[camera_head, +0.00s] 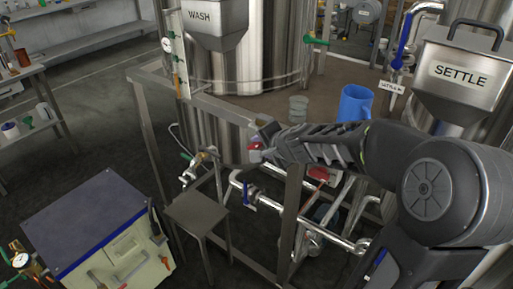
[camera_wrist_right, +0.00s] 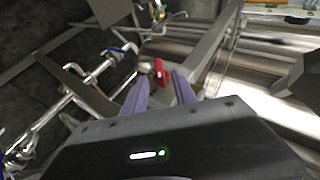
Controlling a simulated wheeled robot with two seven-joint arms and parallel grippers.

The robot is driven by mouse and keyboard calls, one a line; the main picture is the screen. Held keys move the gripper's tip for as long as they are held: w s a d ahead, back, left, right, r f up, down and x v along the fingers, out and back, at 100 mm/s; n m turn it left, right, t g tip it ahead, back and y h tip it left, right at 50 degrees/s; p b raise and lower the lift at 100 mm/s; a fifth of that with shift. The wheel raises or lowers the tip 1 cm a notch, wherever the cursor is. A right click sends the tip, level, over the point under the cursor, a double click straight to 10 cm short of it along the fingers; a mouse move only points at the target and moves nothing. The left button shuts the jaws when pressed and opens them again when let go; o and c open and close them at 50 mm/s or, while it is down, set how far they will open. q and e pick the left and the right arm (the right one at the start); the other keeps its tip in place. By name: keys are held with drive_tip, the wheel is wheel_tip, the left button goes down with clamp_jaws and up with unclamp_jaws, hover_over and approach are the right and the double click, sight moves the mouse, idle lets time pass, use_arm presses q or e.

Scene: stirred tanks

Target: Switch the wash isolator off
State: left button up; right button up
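A small red handle (camera_wrist_right: 159,68), which looks like the isolator's switch, shows just ahead of my right gripper's fingertips in the right wrist view. Its label is not readable, and I cannot tell its exact setting. In the head view a red part (camera_head: 255,154) shows at the tip of my right gripper (camera_head: 263,140). The right gripper is open, with its two purple-grey fingers (camera_wrist_right: 161,82) apart and the red handle seen between their lines; I cannot tell whether they touch it. The WASH hopper (camera_head: 215,22) hangs above and behind. My left gripper is out of view.
A steel frame post (camera_head: 289,218) and pipes with a blue-handled valve (camera_head: 247,193) lie below my right arm. A blue jug (camera_head: 355,103) stands on the deck behind it. The SETTLE hopper (camera_head: 464,79) is at right. A stool (camera_head: 196,211) and a blue-topped cabinet (camera_head: 82,215) stand at left.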

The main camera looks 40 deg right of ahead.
sight(258, 146)
drive_tip(key=x, duration=0.4)
drive_tip(key=shift+w+f+b, duration=0.1)
drive_tip(key=shift+f+b, duration=0.05)
drive_tip(key=shift+b, duration=0.25)
drive_tip(key=shift+c, duration=0.4)
clamp_jaws()
